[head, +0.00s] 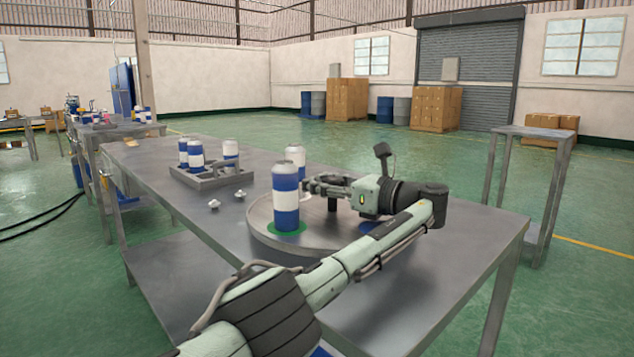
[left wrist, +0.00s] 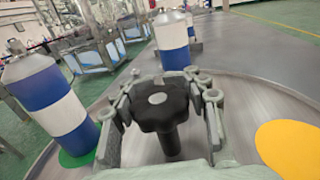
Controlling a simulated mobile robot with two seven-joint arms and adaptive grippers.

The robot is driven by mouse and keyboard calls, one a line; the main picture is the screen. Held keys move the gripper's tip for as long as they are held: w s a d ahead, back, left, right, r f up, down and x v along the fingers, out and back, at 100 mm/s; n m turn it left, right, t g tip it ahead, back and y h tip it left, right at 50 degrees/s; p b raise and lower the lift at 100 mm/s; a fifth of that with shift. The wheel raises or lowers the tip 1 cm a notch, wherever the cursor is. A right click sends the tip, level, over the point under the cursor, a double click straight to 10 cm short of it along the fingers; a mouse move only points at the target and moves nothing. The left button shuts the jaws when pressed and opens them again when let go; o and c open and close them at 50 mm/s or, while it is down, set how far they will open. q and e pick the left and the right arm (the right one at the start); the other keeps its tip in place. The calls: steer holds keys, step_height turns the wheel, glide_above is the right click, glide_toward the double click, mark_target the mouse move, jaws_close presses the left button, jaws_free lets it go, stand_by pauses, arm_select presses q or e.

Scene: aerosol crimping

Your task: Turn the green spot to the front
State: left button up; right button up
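A round grey turntable (head: 262,236) lies on the table. Its green spot (head: 272,229) is at the near left of the disc, partly covered by a blue and white can (head: 286,197) standing upright on it. In the left wrist view the green spot (left wrist: 78,158) is at the left, and a yellow spot (left wrist: 292,148) is at the right. A black knob (left wrist: 160,105) rises from the disc. My left gripper (left wrist: 162,88) has its fingers on both sides of the knob, seemingly touching it. A second can (head: 295,157) stands behind the first. My right gripper is out of view.
A grey tray (head: 205,182) with several cans stands farther back on the table. Two small light fittings (head: 214,204) lie left of the turntable. My left arm crosses the disc's near side and hides part of it. The table's right end is bare.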

arm_select(q)
steer(key=o, duration=0.4)
step_height(320, 180, up, 10)
steer(key=shift+r, duration=0.1)
stand_by(0.4)
steer(key=shift+s, duration=0.1)
